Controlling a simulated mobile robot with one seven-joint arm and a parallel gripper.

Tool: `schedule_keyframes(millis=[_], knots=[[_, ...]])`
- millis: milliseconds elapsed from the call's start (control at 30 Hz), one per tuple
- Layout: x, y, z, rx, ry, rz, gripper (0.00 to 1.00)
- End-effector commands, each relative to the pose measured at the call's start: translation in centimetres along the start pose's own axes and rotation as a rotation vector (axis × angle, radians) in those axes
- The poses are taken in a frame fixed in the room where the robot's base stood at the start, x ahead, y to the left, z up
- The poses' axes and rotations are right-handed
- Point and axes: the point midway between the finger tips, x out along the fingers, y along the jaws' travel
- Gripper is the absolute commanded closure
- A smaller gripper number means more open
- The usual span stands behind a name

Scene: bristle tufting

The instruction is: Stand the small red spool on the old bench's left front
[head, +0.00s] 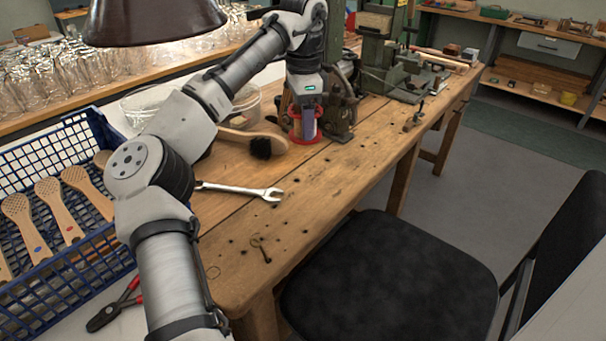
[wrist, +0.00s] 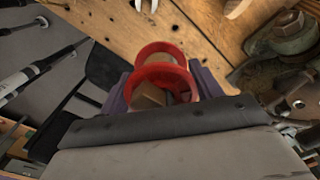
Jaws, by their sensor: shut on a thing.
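The small red spool (head: 306,138) is between the fingers of my gripper (head: 303,118), which is shut on it. In the wrist view the spool (wrist: 160,52) shows its red flanges, with the fingers at both sides. In the head view it is close over the old bench (head: 330,190), near the middle of its length, just right of a brush. I cannot tell whether it touches the wood. The bench's left front holds a small key and dark holes, with bare wood around them.
A wooden brush with dark bristles (head: 262,146) and an open-end wrench (head: 240,190) lie on the bench. A key (head: 261,249) lies near the front edge. Green machines (head: 375,65) stand behind and right. A blue crate (head: 60,290) is at left; a black chair (head: 390,275) stands in front.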

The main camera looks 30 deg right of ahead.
Motion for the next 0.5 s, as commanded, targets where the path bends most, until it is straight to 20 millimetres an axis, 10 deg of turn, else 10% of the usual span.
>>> schedule_keyframes(millis=[500], knots=[[10.8, 0.0, 0.1, -0.002, 0.001, -0.001, 0.6]])
